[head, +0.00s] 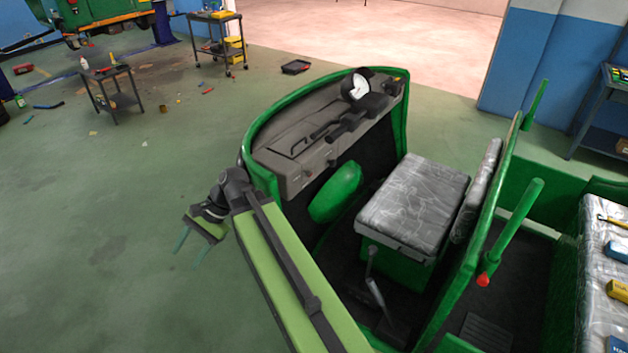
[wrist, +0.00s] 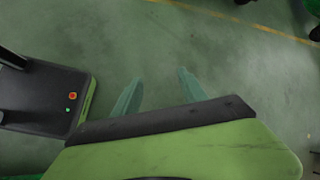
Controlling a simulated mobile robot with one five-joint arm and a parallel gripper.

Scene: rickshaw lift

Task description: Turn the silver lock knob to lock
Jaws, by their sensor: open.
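My gripper (head: 187,259) hangs outside the green rickshaw (head: 400,95), left of its dashboard, over the bare floor. Its two thin teal fingers are apart with nothing between them. In the wrist view the open fingers (wrist: 158,85) point at empty green floor. The grey dashboard (head: 290,150) carries a round white gauge (head: 356,87) and dark handlebars (head: 330,130). I cannot make out a silver lock knob in either view.
A grey padded seat (head: 412,200) sits behind the dashboard, with a lever (head: 374,285) beside it. A small dark table (head: 112,88) and a cart (head: 217,40) stand at the back left. The floor (head: 90,240) left of the rickshaw is mostly clear.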

